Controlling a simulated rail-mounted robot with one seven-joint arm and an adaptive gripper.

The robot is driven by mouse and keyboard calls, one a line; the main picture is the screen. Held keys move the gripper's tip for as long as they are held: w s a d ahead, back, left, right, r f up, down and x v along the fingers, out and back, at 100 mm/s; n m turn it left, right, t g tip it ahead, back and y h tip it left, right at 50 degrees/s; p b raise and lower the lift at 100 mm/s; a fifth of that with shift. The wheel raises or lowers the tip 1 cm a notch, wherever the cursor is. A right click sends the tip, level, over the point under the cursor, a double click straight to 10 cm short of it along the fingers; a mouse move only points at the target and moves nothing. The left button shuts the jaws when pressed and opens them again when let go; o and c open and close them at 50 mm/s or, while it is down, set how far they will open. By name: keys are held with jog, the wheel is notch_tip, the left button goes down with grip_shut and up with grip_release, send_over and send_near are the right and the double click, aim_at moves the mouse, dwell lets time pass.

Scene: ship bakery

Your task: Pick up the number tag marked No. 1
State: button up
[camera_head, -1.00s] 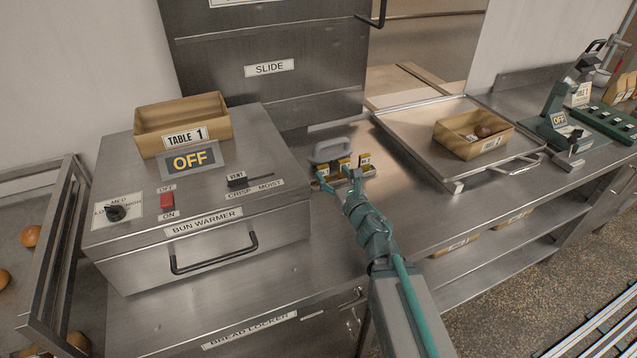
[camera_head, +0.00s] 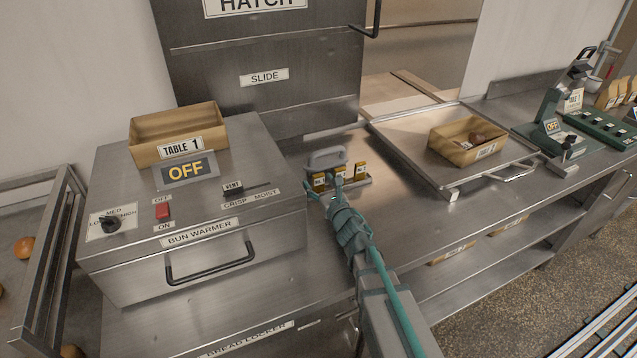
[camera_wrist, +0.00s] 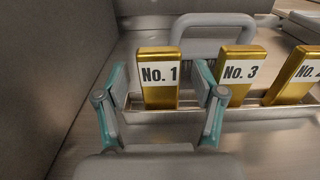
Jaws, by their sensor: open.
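The No. 1 tag (camera_wrist: 160,80) is a gold block with a white label, upright at the left end of a metal holder (camera_wrist: 262,113) in the wrist view. My gripper (camera_wrist: 163,85) is open, with one teal finger on each side of the No. 1 tag; whether they touch it I cannot tell. The No. 3 tag (camera_wrist: 237,75) stands just right of the right finger, and a tag with a partly cut-off label (camera_wrist: 296,77) stands at the far right. In the head view the tag holder (camera_head: 352,183) is beyond my gripper (camera_head: 328,187).
The bun warmer (camera_head: 195,215) is close on the left, with a Table 1 box (camera_head: 165,153) on top. A grey handle (camera_head: 326,158) rises behind the tags. A tray (camera_head: 395,124) with a box (camera_head: 468,152) lies to the right. The counter in front is clear.

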jog(key=shift+w+a, duration=0.15)
jog(key=shift+w, duration=0.15)
jog(key=c, duration=1.3)
jog(key=shift+r, duration=0.15)
